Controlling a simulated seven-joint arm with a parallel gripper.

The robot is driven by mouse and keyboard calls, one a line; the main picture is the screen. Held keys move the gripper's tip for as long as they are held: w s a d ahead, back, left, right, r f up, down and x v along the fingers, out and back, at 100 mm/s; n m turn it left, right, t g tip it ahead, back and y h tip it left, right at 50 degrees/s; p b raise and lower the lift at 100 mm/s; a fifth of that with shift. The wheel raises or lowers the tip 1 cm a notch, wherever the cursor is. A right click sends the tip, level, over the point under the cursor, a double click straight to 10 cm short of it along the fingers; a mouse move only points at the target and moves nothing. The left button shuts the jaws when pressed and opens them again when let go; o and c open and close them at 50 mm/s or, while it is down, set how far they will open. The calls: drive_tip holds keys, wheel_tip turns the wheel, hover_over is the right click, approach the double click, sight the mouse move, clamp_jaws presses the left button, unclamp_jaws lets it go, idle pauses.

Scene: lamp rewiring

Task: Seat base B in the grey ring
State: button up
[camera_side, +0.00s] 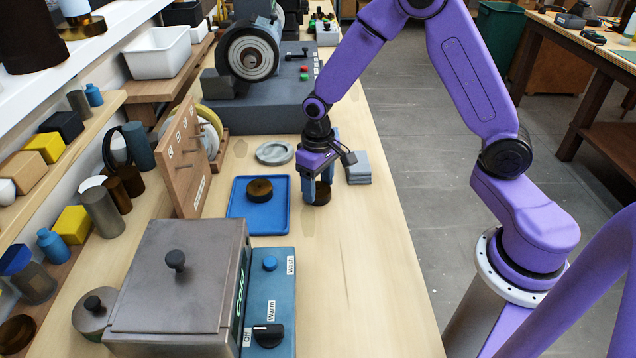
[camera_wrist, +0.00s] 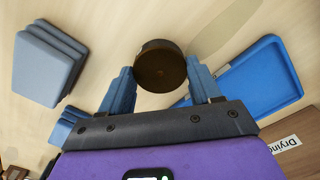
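My gripper (camera_side: 318,190) is low over the bench with a finger on each side of a dark round base (camera_side: 322,194). In the wrist view this base (camera_wrist: 160,66) sits between the fingertips, close to both; I cannot tell whether they press on it. A second dark round base (camera_side: 259,190) lies on the blue tray (camera_side: 238,228). No letter is readable on either base, so I cannot tell which is B. The grey ring (camera_side: 275,152) lies flat on the bench behind the tray, apart from my gripper. It is not visible in the wrist view.
A stack of grey-blue pads (camera_side: 358,168) stands right of my gripper, near the bench edge. The upright wooden board (camera_side: 186,160) is left of the tray. A grinder (camera_side: 250,56) is behind, and a metal box (camera_side: 180,280) is in front. The bench front right is clear.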

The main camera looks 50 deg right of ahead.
sight(318, 189)
drive_tip(key=shift+r, duration=2.5)
drive_tip(key=shift+w+d+r, duration=0.15)
drive_tip(key=shift+w+r, duration=0.2)
drive_tip(key=shift+w, duration=0.15)
drive_tip(key=w+d+r, duration=0.4)
drive_tip(key=w+r, duration=0.1)
drive_tip(key=r, duration=0.2)
drive_tip(key=w+f, duration=0.2)
drive_tip(key=w, duration=0.2)
drive_tip(key=w+f, duration=0.3)
drive_tip(key=w, duration=0.2)
drive_tip(key=w+f, duration=0.3)
drive_tip(key=w, duration=0.1)
drive_tip(key=shift+w+d, duration=0.15)
drive_tip(key=shift+w, duration=0.2)
drive_tip(key=shift+w+f, duration=0.2)
drive_tip(key=shift+f, duration=1.75)
drive_tip(key=shift+f, duration=0.15)
